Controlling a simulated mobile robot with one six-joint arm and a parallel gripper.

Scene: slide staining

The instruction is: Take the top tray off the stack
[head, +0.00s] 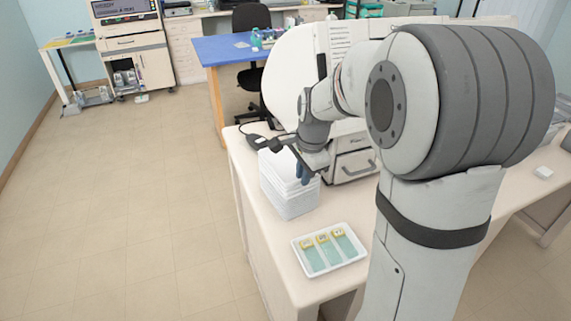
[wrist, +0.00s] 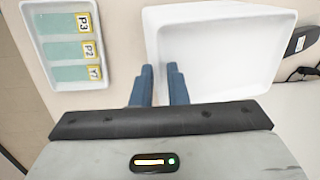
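A stack of white trays (head: 289,200) stands on the bench, below my gripper in the head view. The top tray (wrist: 225,50) looks empty in the wrist view, with its raised rim facing me. My gripper (wrist: 160,68) has two blue fingers with a narrow gap between them. They are at the left rim of the top tray, one finger on each side of it as seen from above. I cannot tell how high the fingertips are over the rim.
A white tray with three labelled slides (head: 330,250) lies nearer the bench's front end; it is on the left in the wrist view (wrist: 78,45). A dark device with a cable (head: 257,141) lies behind the stack. A large white instrument (head: 352,165) stands to its right.

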